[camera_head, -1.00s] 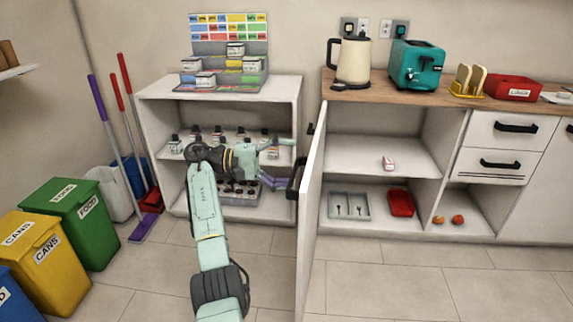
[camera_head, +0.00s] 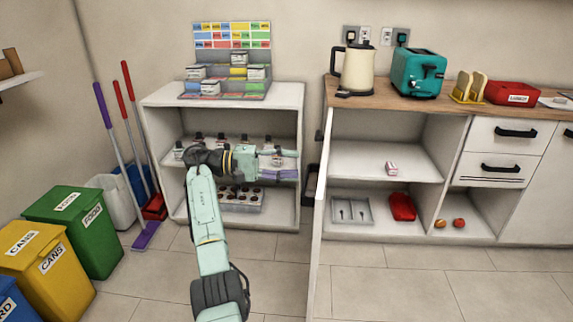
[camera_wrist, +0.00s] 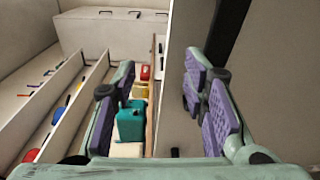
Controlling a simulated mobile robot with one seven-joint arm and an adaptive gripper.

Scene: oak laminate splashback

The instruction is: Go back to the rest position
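My gripper (camera_head: 291,163) is level with the middle shelf of the left open shelf unit (camera_head: 160,97). Its fingers point right, toward the open white cabinet door (camera_head: 320,215) and the dark door handle (camera_head: 310,185). In the wrist view my gripper (camera_wrist: 165,97) is open, with a wide gap and nothing held between its pads. The door stands swung out toward me, nearly edge-on. Whether any finger touches the door or handle cannot be told from the head view.
A kettle (camera_head: 357,70), a teal toaster (camera_head: 419,72) and a red lunch box (camera_head: 511,93) stand on the counter. Brooms and several bins, such as the green bin (camera_head: 85,235), stand at the left. The floor (camera_head: 430,285) right of the door is clear.

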